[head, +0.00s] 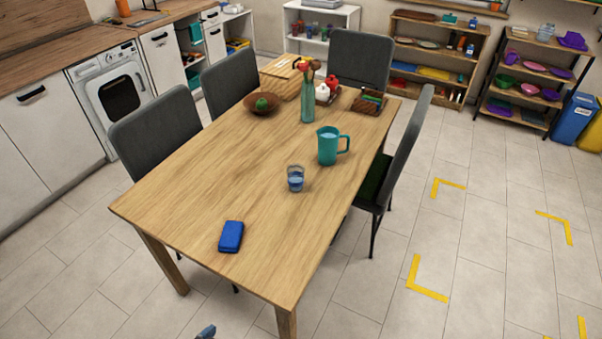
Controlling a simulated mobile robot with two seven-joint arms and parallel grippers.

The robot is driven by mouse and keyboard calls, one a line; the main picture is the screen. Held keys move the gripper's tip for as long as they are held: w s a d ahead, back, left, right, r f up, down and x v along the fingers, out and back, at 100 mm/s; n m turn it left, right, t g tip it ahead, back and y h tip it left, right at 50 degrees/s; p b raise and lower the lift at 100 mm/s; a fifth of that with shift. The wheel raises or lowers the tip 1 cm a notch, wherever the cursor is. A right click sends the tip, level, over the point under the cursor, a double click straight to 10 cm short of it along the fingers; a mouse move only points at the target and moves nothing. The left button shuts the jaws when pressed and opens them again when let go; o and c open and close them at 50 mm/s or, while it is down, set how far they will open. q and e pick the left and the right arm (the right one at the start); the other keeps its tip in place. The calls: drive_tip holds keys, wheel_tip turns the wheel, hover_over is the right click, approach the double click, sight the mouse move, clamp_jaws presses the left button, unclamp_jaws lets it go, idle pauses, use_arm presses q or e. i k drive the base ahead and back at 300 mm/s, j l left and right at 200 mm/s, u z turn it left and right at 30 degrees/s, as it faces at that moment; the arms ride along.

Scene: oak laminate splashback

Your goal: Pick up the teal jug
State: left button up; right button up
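The teal jug (328,146) stands upright on the wooden dining table (190,190), near its right edge and past the middle. Its handle points right and its open top shows a pale inside. A small blue-grey tip (206,332) shows at the bottom edge, below the table's near end. It looks like part of my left gripper, but too little shows to tell if it is open or shut. It is far from the jug. My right gripper is out of view.
A glass (295,179) with blue contents stands just nearer than the jug. A teal vase (308,102) with flowers stands behind it. A blue case (231,237) lies near the front. A grey chair (400,150) stands at the right side.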

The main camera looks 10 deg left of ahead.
sight(334, 147)
drive_tip(key=u, duration=0.8)
drive_tip(key=i+l+u, duration=0.1)
drive_tip(key=l+u, duration=0.85)
drive_tip(key=k+l+u, duration=0.1)
drive_tip(key=l+u, duration=0.25)
drive_tip(key=l, duration=0.5)
drive_tip(key=k+l, duration=0.1)
drive_tip(key=l, duration=0.95)
drive_tip(key=k+l, duration=0.15)
drive_tip(key=l, duration=0.35)
